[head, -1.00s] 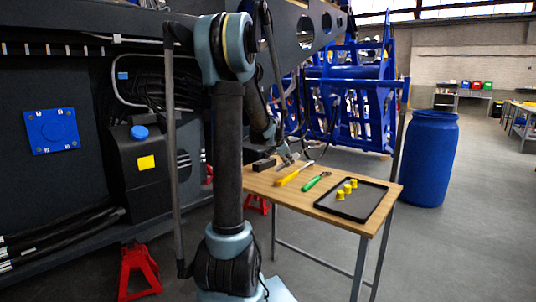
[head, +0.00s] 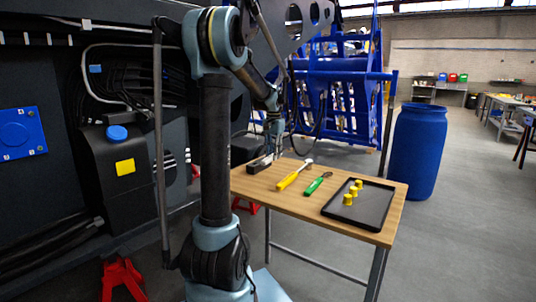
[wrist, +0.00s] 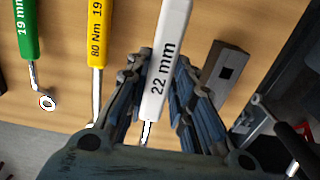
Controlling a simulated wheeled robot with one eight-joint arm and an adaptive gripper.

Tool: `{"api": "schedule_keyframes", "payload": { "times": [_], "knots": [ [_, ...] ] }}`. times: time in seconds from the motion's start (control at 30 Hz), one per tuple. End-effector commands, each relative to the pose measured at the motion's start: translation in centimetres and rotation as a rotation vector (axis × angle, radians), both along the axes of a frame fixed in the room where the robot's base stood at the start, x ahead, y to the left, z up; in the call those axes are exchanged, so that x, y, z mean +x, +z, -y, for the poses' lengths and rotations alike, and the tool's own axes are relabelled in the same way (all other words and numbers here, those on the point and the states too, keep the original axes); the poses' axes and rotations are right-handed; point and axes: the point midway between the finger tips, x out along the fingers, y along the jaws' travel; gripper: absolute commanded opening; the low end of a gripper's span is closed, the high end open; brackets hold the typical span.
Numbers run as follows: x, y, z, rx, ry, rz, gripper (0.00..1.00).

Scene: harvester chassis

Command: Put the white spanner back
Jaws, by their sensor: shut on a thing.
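The white spanner (wrist: 166,60), marked 22 mm, is between the fingers of my gripper (wrist: 160,82) in the wrist view. My gripper is shut on its handle, and its lower end shows below the fingers. In the head view my gripper (head: 276,146) is over the back left part of the wooden table (head: 268,188); the spanner is not clear there. I cannot tell whether it touches the table.
A dark block (wrist: 226,76) lies close to the right of my gripper. A black tray (head: 372,212) with yellow pieces (head: 352,189) is on the table's right side. A blue barrel (head: 417,150) stands behind the table. The dark machine chassis (head: 80,190) is on the left.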

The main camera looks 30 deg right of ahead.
Motion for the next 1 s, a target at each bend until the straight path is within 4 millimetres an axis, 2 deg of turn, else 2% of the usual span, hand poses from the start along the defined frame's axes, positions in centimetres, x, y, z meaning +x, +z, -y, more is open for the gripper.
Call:
{"api": "schedule_keyframes", "payload": {
  "times": [0.3, 1.0],
  "knots": [
    [0.5, 0.4, -0.9, 0.004, 0.013, 0.005, 0.00],
    [0.3, -5.1, -0.4, 0.004, 0.005, 0.005, 0.00]
  ]
}}
